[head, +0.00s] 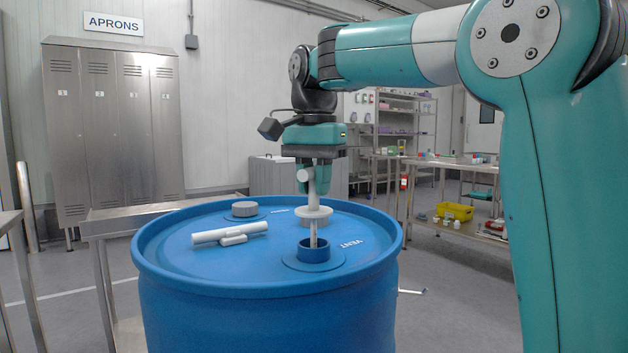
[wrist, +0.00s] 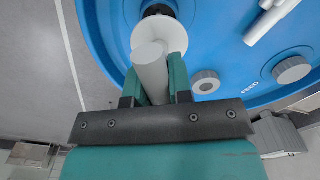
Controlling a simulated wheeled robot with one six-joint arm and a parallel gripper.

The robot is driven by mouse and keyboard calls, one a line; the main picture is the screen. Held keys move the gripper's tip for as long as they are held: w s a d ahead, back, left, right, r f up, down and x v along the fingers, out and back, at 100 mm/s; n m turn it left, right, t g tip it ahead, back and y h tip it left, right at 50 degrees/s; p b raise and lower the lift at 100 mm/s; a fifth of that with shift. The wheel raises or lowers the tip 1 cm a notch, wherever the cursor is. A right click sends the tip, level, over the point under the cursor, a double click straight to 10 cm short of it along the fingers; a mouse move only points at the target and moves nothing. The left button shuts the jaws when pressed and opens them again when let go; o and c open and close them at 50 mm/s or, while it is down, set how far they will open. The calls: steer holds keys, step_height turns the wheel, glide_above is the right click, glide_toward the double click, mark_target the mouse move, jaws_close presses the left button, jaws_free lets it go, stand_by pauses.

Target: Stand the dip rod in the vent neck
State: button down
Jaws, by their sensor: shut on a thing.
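The dip rod has a pale grip, a round white disc and a thin stem. My gripper (head: 320,186) is shut on the dip rod (head: 313,213) by its grip, and the rod is upright above the blue drum (head: 200,265). The vent neck (head: 313,254) is a short blue collar beside the word VENT. The stem's lower end shows at the neck's opening; how deep it is I cannot tell. The disc stands above the rim, apart from it. In the wrist view the disc (wrist: 150,38) covers the stem and part of the dark neck (wrist: 158,11) behind it.
A white tool (head: 230,234) lies on the drum lid, left of the neck. A capped FEED neck (head: 245,209) stands farther back. The wrist view also shows a loose-looking grey cap (wrist: 205,82) on the lid. Steel lockers (head: 115,130) and benches stand behind.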

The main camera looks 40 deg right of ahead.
mark_target(314, 209)
steer(key=shift+f+b, duration=1.55)
steer(key=shift+f, duration=1.05)
steer(key=c, duration=0.9)
jaws_free()
steer(key=shift+r, duration=0.1)
steer(key=shift+c, duration=0.2)
step_height(314, 209, up, 17)
steer(key=p, duration=0.8)
steer(key=shift+r, duration=0.2)
